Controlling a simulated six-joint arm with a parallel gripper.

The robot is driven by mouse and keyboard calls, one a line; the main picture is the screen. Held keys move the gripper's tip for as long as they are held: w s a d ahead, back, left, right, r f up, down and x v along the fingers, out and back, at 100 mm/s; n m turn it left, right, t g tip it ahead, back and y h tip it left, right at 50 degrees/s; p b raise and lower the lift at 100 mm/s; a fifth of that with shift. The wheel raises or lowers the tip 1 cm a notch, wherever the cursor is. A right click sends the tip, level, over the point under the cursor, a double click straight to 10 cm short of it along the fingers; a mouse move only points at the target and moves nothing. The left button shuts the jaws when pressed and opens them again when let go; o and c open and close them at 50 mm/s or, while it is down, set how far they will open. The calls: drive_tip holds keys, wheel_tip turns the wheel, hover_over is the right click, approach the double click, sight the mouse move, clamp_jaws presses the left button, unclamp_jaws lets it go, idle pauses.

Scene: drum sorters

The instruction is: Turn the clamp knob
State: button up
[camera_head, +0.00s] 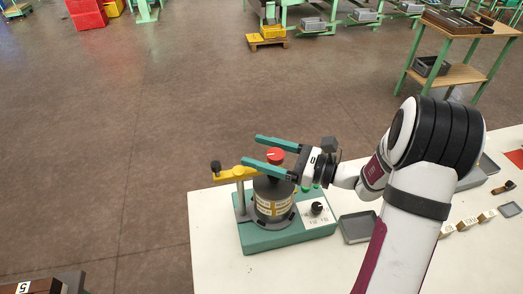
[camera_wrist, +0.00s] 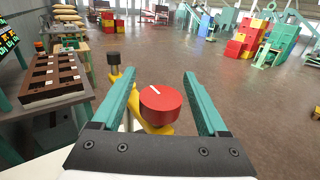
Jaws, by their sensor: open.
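The red clamp knob (camera_head: 276,155) sits on top of the drum sorter (camera_head: 273,202), above the yellow clamp arm (camera_head: 236,174). In the wrist view the round knob (camera_wrist: 161,104) has a white line on its top face. My gripper (camera_head: 260,150) is open, its two green fingers level and pointing left. In the wrist view the fingers (camera_wrist: 160,85) stand on either side of the knob, with a visible gap on each side. The knob's lower part and stem are partly hidden. A black knob (camera_wrist: 113,58) stands at the clamp arm's far end.
The sorter's green base (camera_head: 290,236) stands on the white table (camera_head: 218,255) near its left edge. A black dial (camera_head: 317,208) is on the base. A grey tray (camera_head: 358,227) lies to the right.

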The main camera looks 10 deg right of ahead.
clamp_jaws()
drive_tip(key=shift+n+g+y, duration=0.3)
drive_tip(key=shift+n+g, duration=0.1)
drive_tip(key=shift+g, duration=0.1)
drive_tip(key=n+g, duration=0.1)
drive_tip(key=g, duration=0.1)
drive_tip(key=n+g+y, duration=0.1)
drive_tip(key=s+n+g+y, duration=0.1)
drive_tip(key=g, duration=0.1)
drive_tip(key=shift+a+n+g, duration=0.25)
drive_tip(key=shift+n+g, duration=0.05)
drive_tip(key=shift+n, duration=0.1)
drive_tip(key=shift+s+n+g+y, duration=0.1)
drive_tip(key=shift+s+n+g, duration=0.1)
drive_tip(key=shift+n+g, duration=0.75)
drive_tip(key=shift+s+n+g+y, duration=0.15)
drive_tip(key=shift+n+g, duration=0.35)
drive_tip(key=shift+g, duration=0.8)
drive_tip(key=shift+s+n+g+y, duration=0.1)
drive_tip(key=shift+s+n+g, duration=0.15)
drive_tip(key=shift+n+g, duration=0.7)
drive_tip(key=shift+s+g, duration=0.1)
drive_tip(key=shift+g, duration=0.4)
unclamp_jaws()
